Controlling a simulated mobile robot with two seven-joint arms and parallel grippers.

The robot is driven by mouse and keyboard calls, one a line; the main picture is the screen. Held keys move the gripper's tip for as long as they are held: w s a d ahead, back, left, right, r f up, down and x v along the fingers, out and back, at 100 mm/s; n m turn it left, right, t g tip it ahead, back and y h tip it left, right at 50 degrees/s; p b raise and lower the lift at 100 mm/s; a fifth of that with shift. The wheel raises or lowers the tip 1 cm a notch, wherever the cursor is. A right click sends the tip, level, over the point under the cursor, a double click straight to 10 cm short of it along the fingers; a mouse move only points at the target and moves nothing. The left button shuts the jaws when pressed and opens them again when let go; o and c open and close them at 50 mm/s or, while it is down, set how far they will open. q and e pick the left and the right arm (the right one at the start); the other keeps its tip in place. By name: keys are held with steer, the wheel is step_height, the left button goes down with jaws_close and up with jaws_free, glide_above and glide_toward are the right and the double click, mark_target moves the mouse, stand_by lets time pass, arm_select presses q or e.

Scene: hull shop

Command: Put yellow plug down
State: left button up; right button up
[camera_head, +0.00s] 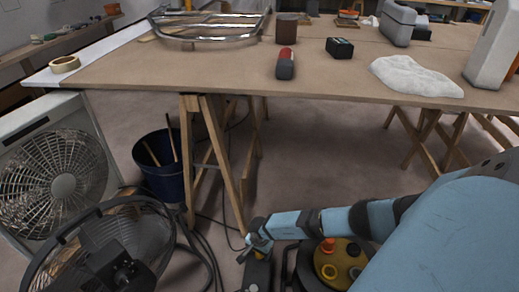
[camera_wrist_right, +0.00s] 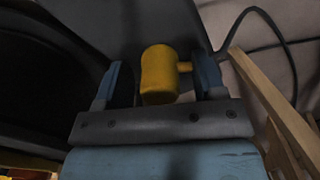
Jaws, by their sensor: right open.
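The yellow plug (camera_wrist_right: 160,72) is a short rounded cylinder with a small stub on its right side. In the right wrist view it sits between the two fingers of my right gripper (camera_wrist_right: 158,64). The fingers stand apart, with a visible gap on the left; the stub reaches close to the right finger, and I cannot tell if they touch. In the head view my right gripper (camera_head: 257,249) is low, near the floor in front of the trestle table. The plug is not clear there. My left gripper is not in view.
A black fan (camera_head: 113,251), dark cables (camera_head: 197,254) and a blue bucket (camera_head: 163,170) are to the left. A trestle leg (camera_head: 226,165) rises behind the gripper.

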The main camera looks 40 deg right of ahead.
steer(key=shift+r, duration=0.3)
steer(key=shift+r+p, duration=0.65)
steer(key=shift+r, duration=0.3)
arm_select(q)
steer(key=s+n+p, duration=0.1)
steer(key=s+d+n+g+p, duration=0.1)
steer(key=p, duration=0.1)
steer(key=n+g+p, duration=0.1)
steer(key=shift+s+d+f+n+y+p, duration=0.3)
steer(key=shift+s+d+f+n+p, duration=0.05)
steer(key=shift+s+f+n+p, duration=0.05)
arm_select(e)
step_height(320, 180, up, 10)
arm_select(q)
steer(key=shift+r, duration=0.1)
arm_select(e)
steer(key=shift+r, duration=0.1)
